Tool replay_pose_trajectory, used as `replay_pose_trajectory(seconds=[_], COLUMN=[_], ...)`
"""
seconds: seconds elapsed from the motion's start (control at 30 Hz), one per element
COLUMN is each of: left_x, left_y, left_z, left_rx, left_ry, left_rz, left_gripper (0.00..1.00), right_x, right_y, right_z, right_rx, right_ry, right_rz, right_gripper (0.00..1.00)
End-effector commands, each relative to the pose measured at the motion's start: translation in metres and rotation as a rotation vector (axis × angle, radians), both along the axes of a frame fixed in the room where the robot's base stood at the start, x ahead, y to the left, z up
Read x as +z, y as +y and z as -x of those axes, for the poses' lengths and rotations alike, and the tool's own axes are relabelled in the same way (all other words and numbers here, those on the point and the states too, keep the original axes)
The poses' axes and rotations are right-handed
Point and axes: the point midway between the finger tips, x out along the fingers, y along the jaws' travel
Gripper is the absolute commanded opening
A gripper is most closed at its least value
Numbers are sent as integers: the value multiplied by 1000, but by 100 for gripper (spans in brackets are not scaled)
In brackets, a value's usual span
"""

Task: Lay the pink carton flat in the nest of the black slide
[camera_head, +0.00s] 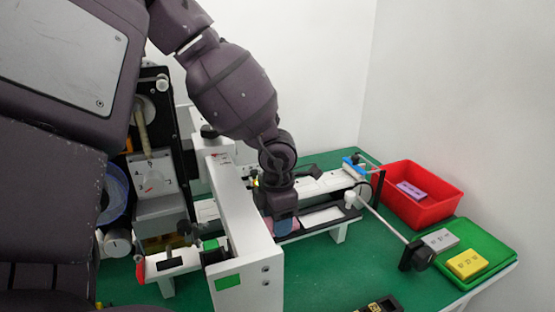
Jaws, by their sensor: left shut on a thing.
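My left gripper (283,226) comes down from above, behind the white upright frame, and is shut on the pink carton (295,225). Only small pink edges of the carton show beside the fingers; the rest is hidden by the gripper. The black slide (345,214) lies right at the gripper, with a pale strip along it. The carton is at the near left end of the slide, low down. I cannot tell whether it rests in the nest, which is hidden. My right gripper is not clearly seen.
The white machine frame (240,230) stands close left of the gripper. A metal rod (385,223) with a black end slants on the right. A red bin (425,208) holds a purple carton (411,190). A green tray (490,250) holds a grey (440,240) and a yellow carton (466,264).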

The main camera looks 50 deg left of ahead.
Motion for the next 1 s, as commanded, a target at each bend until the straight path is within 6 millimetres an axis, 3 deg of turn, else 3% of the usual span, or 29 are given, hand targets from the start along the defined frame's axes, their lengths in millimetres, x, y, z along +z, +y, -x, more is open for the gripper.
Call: replay_pose_trajectory(seconds=[0.03, 0.07, 0.1, 0.27, 0.73, 0.83, 1.0], left_x=[0, 0, 0, 0, 1, 25, 60], left_y=[0, 0, 0, 0, 0, 0, 0], left_z=[0, 0, 0, 0, 0, -1, -1], left_rx=[0, 0, 0, 0, 0, 1, 0], left_ry=[0, 0, 0, 0, -1, -12, -12], left_rz=[0, 0, 0, 0, 0, 1, 1], left_gripper=[41, 54, 60, 82, 82, 82, 82], right_x=[0, 0, 0, 0, 5, 22, 33], right_y=[0, 0, 0, 0, 0, -1, -2], right_z=[0, 0, 0, 0, -3, -14, -20], right_rx=[0, 0, 0, 0, 1, 3, 2], right_ry=[0, 0, 0, 0, -10, -48, -72], right_rz=[0, 0, 0, 0, 1, 4, 4], right_gripper=[43, 43, 43, 43, 43, 43, 43])
